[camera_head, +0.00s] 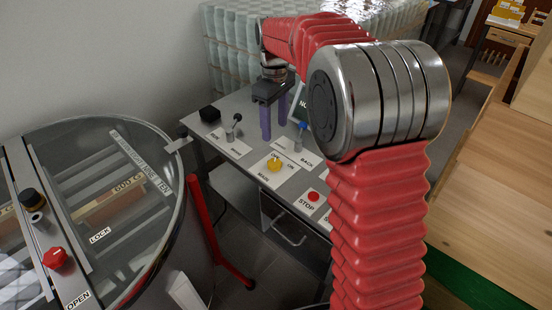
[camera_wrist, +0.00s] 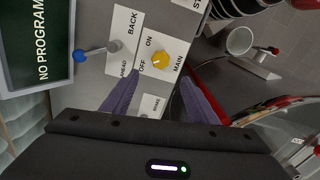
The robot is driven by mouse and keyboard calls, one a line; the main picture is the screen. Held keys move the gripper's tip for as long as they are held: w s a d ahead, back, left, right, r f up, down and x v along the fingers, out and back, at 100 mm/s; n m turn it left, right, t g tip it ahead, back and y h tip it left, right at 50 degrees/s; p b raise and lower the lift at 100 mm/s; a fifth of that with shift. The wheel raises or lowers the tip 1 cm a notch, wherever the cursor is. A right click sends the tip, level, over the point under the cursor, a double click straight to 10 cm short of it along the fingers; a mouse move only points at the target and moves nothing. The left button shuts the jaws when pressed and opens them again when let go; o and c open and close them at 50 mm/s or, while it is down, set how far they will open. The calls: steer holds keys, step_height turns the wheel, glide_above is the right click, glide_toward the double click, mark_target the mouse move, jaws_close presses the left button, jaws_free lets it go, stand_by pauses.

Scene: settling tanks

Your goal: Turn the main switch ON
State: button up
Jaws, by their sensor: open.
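The main switch is a yellow rotary knob (camera_head: 274,164) on a white plate marked MAIN, ON and OFF, on the grey desk panel. In the wrist view the knob (camera_wrist: 160,60) lies just beyond my fingertips; its pale mark seems to lean toward OFF, but it is too small to be sure. My gripper (camera_head: 284,120) has two purple fingers, open and empty, held above the panel behind the knob. In the wrist view my gripper (camera_wrist: 161,78) has its fingers on either side of the line toward the knob, not touching it.
A blue-tipped lever (camera_head: 302,126) on the BACK plate stands close to my right finger. A black-knobbed lever (camera_head: 235,122) stands left, a red STOP button (camera_head: 313,196) to the front right. A dark NO PROGRAM screen (camera_wrist: 38,45) is nearby. A round glass-topped tank (camera_head: 120,200) stands left.

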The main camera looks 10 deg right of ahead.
mark_target(275, 162)
steer(key=shift+f, duration=0.15)
step_height(275, 162, down, 14)
steer(key=shift+r, duration=0.25)
stand_by(0.3)
steer(key=shift+c, duration=0.2)
